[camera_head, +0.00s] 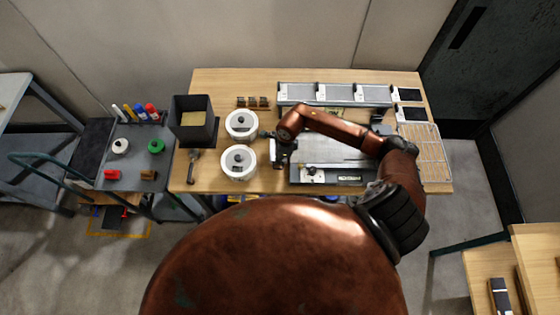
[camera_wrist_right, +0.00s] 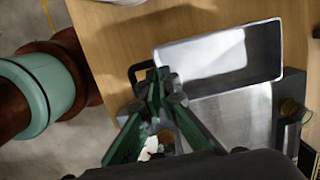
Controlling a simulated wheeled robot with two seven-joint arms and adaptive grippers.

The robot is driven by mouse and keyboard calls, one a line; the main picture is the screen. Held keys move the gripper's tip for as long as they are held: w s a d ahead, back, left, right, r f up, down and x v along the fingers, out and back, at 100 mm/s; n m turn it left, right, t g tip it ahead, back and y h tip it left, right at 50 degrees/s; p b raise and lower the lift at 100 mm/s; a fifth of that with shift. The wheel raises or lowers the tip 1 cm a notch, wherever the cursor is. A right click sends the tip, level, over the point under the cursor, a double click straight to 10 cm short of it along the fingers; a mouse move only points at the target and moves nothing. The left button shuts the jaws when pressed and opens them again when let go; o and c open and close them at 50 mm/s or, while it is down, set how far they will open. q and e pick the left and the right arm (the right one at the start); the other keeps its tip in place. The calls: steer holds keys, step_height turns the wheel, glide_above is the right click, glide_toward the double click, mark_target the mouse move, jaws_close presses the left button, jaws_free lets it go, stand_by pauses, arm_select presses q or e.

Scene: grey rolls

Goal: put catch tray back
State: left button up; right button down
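The catch tray, a shallow shiny metal tray (camera_wrist_right: 222,58), lies beside a flat metal plate in the right wrist view. A black loop handle (camera_wrist_right: 138,72) shows at its left end. My right gripper (camera_wrist_right: 163,82) has its fingertips close together at this handle and looks shut on it. In the head view my right gripper (camera_head: 283,157) is at the left end of the metal machine (camera_head: 340,150), and my forearm and gripper hide much of the tray. The exact grip is partly hidden by the fingers. My left gripper is not in view.
Two white round tubs (camera_head: 238,162) stand just left of my right gripper. A black bin (camera_head: 193,121) is farther left. A rail with several panels (camera_head: 335,93) runs along the back of the wooden table (camera_head: 235,82). A wire rack (camera_head: 428,150) lies at the right.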

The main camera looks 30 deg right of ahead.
steer(key=shift+d+f, duration=0.2)
steer(key=shift+f, duration=0.05)
step_height(320, 180, down, 3)
steer(key=shift+w+d+r+p, duration=0.1)
steer(key=shift+p, duration=0.55)
steer(key=shift+f, duration=0.25)
steer(key=shift+f, duration=0.1)
steer(key=shift+f, duration=0.15)
steer(key=c, duration=2.2)
jaws_free()
steer(key=shift+o, duration=0.2)
